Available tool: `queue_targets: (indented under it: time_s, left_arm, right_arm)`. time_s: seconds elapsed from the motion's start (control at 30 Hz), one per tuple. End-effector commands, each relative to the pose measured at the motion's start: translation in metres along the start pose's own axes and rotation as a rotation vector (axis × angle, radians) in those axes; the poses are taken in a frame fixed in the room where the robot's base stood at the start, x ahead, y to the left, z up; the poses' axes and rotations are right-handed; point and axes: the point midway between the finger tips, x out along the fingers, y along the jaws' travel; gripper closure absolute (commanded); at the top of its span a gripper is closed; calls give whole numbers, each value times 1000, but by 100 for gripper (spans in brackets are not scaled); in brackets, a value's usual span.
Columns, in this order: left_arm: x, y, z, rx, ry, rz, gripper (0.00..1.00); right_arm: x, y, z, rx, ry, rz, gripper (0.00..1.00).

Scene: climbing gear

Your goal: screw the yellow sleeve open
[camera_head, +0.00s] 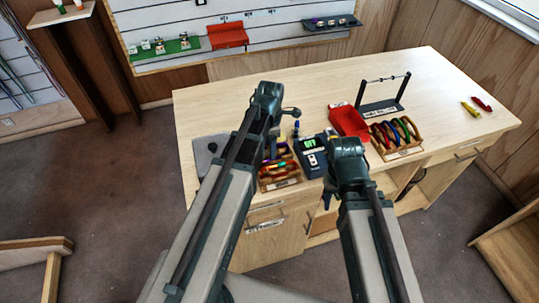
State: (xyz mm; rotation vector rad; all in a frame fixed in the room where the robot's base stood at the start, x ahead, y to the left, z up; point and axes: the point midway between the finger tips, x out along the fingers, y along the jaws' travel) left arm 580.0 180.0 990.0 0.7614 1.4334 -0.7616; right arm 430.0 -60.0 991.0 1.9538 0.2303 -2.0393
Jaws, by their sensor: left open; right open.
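A small yellow piece (470,108), probably a carabiner, lies at the right end of the workbench beside a red one (482,103). It is too small to make out a sleeve on it. My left gripper (286,112) is over the middle of the bench, apart from the yellow piece. My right gripper (330,188) is at the bench's front edge, also well left of the yellow piece. Both are open; their fingers are small and partly hidden by my own wrists. Nothing is seen held in either.
A wooden rack (403,153) of coloured carabiners and a red tray (347,122) stand right of centre, before a dark bar stand (383,106). A dark blue device (311,157) and a second wooden rack (280,184) lie between my arms. The bench (440,85) is clear at the back right.

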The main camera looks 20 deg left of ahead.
Motion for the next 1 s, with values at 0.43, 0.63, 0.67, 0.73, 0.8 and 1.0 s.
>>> queue_targets:
  time_s: [0.43,0.63,0.67,0.73,0.8,1.0]
  left_arm:
    - [0,9,0,0,0,0,45]
    - [-1,10,0,0,0,0,45]
    - [-2,10,0,0,0,0,45]
    - [-4,10,0,0,0,1,45]
    - [-6,10,0,0,0,1,45]
    - [-13,10,0,0,0,1,45]
  right_arm:
    - [0,0,0,0,0,0,50]
    - [-1,0,0,0,0,0,50]
    - [-2,0,0,0,0,0,50]
    - [-3,0,0,0,0,0,50]
    - [-6,1,0,0,0,0,50]
    - [-13,1,1,0,0,0,50]
